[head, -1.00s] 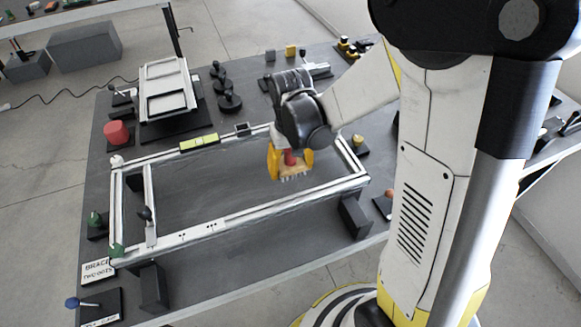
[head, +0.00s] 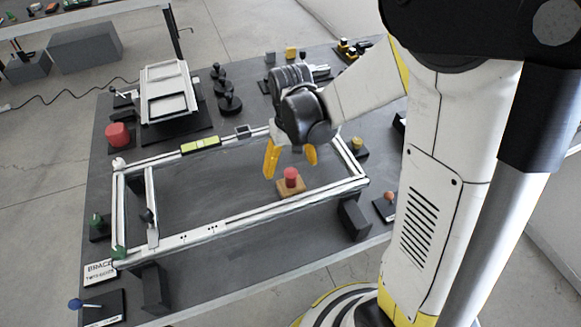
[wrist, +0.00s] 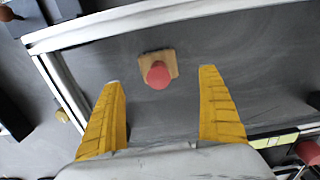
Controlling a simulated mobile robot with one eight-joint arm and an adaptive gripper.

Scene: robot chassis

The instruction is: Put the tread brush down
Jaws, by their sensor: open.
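The tread brush (head: 291,186), a wooden block with a red knob on top, sits knob up on the dark table inside the white frame, near its right front rail. It also shows in the wrist view (wrist: 158,68), beyond and between my fingertips. My gripper (head: 290,166) is open and empty, its yellow fingers spread just above and behind the brush. In the wrist view the open fingers (wrist: 160,78) do not touch the brush. The bristles under the block are hidden.
The white rectangular frame (head: 205,236) surrounds the brush, with a crossbar (head: 151,205) at its left. A yellow-green level (head: 200,144) lies on its back rail. The frame's middle is clear.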

